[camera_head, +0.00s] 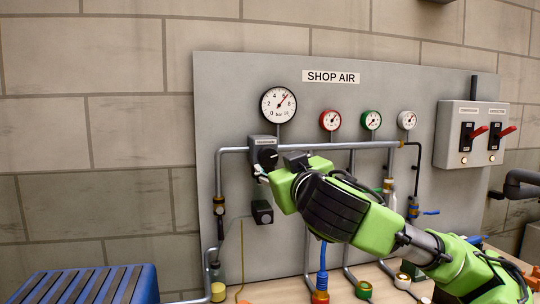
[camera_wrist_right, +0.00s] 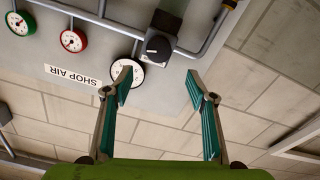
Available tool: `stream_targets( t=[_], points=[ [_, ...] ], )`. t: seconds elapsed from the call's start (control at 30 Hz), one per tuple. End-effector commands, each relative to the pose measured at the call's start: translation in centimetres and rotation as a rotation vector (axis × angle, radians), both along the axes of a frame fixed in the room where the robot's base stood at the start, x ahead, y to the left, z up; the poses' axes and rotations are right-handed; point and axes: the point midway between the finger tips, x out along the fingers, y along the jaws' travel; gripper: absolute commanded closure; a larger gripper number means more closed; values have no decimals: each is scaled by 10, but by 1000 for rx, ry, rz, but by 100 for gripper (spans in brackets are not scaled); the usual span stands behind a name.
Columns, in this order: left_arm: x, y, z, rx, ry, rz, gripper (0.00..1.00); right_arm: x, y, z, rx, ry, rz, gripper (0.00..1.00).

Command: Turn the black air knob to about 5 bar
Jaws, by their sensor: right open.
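The black air knob (camera_head: 268,157) sits on the grey regulator (camera_head: 261,142) on the panel. In the right wrist view the knob (camera_wrist_right: 158,46) lies beyond the fingertips, roughly centred between them. The large bar gauge (camera_head: 278,104) is above it; its needle points up and right, near the 6, but the exact reading is too small to tell. My right gripper (camera_head: 260,174) is just below the knob in the head view, mostly hidden behind its wrist. The right wrist view shows its fingers (camera_wrist_right: 159,86) wide apart with nothing between them. One finger partly covers the gauge (camera_wrist_right: 140,84).
Red (camera_head: 330,120), green (camera_head: 371,120) and white-rimmed (camera_head: 406,120) small gauges are to the right. Grey pipes (camera_head: 345,145) run beside the regulator. A switch box (camera_head: 472,135) is at right. A blue slatted object (camera_head: 90,285) stands at lower left.

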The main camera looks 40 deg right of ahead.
Motion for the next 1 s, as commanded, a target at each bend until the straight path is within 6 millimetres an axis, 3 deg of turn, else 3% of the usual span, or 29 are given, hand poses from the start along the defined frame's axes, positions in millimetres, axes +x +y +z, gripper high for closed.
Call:
stream_targets(
  t=[0.1,0.17,0.5,0.93,1.0],
  points=[
    [-5,20,10,23,8,2,100,24,-14,1,3,5,-2,48],
    [-6,22,14,26,10,2,100,36,-20,3,3,4,-1,48],
    [-4,-10,30,-11,6,1,100,84,-46,2,2,1,0,48],
    [-3,-1,31,-1,3,-1,100,93,-51,0,-1,1,1,48],
    [-2,0,31,0,3,0,100,93,-51,0,-1,1,1,66]
  ],
)
